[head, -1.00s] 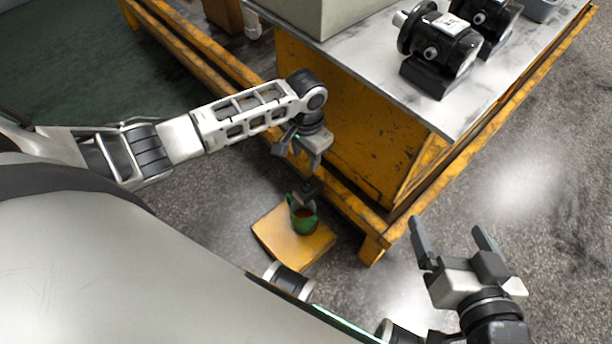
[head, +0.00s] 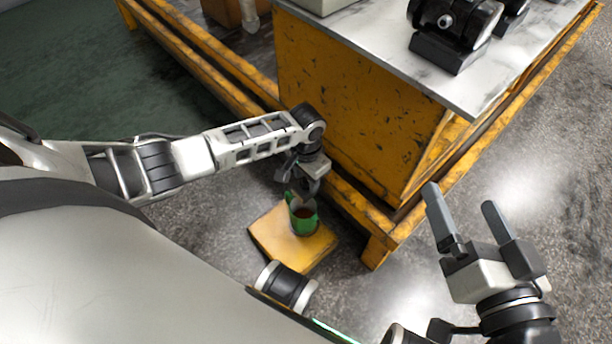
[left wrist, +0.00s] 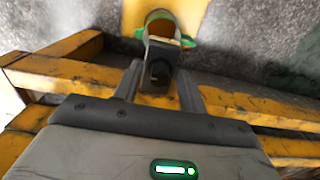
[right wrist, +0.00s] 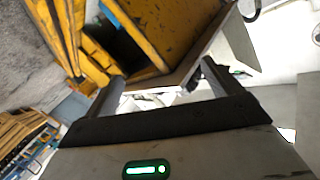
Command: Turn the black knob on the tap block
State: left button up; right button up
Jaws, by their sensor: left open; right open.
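My left gripper (head: 307,178) points down beside the bench's lower rail, just above a green mug (head: 303,222). In the left wrist view, a grey block with a dark round part, seemingly the tap block with its black knob (left wrist: 159,72), lies between the two open fingers. I cannot tell whether the fingers touch it. The mug (left wrist: 160,22) shows just beyond it. In the head view my left gripper largely hides the block and knob. My right gripper (head: 461,198) is open and empty at the lower right, away from the block.
The mug stands on a yellow board (head: 275,237) on the floor. A yellow bench (head: 350,110) with a light grey top rises behind, its lower rail (head: 355,205) close to my left gripper. Black motors (head: 455,30) stand on top. The floor (head: 555,150) at right is clear.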

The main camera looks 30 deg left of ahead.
pick_arm(q)
grip_shut()
